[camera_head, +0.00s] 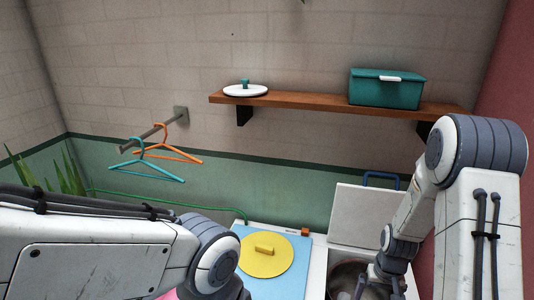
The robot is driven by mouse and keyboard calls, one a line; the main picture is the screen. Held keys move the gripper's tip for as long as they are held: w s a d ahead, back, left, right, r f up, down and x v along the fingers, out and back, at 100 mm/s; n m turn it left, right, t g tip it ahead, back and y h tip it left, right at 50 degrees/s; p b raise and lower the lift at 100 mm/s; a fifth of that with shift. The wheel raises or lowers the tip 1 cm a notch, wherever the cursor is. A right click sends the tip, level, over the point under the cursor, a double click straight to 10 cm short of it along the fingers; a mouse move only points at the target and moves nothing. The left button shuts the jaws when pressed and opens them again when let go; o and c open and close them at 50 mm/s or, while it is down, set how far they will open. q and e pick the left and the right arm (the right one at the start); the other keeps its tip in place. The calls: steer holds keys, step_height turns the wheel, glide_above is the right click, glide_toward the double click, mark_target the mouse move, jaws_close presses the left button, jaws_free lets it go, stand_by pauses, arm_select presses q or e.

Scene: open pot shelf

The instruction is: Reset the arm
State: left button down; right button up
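My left arm (100,250) reaches in from the lower left and bends down at a grey joint near the bottom edge. Its gripper is out of the picture. My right arm (480,220) comes in from the right, and its wrist points down over a round metal basin or pot (345,275). The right gripper (376,288) shows only partly at the bottom edge, over or inside that rim. Its fingertips are cut off or hidden, so I cannot tell whether it is open or holds something.
A wooden shelf (300,102) holds a white lid (245,91) and a teal box (386,90). A wall rod (150,132) carries a teal hanger (147,173) and an orange hanger (168,154). A yellow lid (266,258) lies on a blue surface (290,283). A white panel (362,215) stands behind the basin.

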steer(key=s+a+r+n+b, duration=0.2)
steer(key=a+r+b, duration=0.1)
steer(key=a, duration=0.5)
steer(key=s+a+r+n+b, duration=0.2)
steer(key=a+r+n+b, duration=0.1)
steer(key=a, duration=0.5)
steer(key=s+a+r+n+y+b, duration=0.1)
steer(key=s+a+n+b, duration=0.3)
steer(key=s, duration=1)
steer(key=a+r+b, duration=0.1)
steer(key=a, duration=0.2)
steer(key=shift+s+a+r+n, duration=0.15)
steer(key=shift+s+a+n, duration=0.15)
steer(key=shift+n, duration=0.1)
